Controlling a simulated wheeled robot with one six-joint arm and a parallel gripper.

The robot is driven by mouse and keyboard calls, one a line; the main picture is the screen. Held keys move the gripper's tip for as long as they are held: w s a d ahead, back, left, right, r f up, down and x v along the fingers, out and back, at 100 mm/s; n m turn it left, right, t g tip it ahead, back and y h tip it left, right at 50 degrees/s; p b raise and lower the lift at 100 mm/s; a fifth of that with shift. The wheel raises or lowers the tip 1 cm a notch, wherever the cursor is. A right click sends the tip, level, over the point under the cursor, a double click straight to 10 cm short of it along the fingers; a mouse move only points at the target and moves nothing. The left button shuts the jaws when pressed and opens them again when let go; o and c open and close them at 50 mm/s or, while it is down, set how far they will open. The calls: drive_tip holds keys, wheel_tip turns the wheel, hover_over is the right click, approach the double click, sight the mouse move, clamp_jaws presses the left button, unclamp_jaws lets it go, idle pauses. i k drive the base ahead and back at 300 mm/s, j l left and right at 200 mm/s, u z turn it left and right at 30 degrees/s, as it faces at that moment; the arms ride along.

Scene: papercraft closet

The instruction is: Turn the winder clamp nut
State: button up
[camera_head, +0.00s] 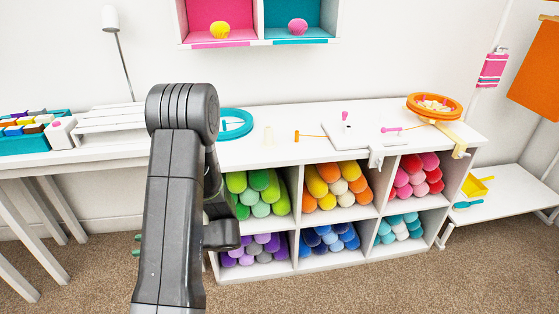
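The winder (352,139) is a flat white piece on the white tabletop, right of the middle. It has an upright pink peg (344,116) and a pink handle (391,129). A white clamp (376,158) hangs over the table's front edge below it. The clamp nut is too small to make out. My arm stands in the left foreground and bends down behind itself. My gripper's fingertips are hidden, and the arm's visible far part is left of the clamp.
The table (270,154) has cubbies full of coloured yarn below. An orange round swift (435,106) stands at the right end, with a cream clamp (458,149) at the edge. A teal ring (234,136) lies near my arm. Carpet (365,285) in front is clear.

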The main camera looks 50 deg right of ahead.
sight(378, 162)
drive_tip(key=z, duration=1.8)
drive_tip(key=i+z, duration=0.25)
drive_tip(key=z, duration=0.15)
drive_tip(key=i+z, duration=0.25)
drive_tip(key=z, duration=0.15)
drive_tip(key=i+j+z, duration=0.15)
drive_tip(key=z, duration=0.25)
drive_tip(key=i+j, duration=0.35)
drive_tip(key=i, duration=0.2)
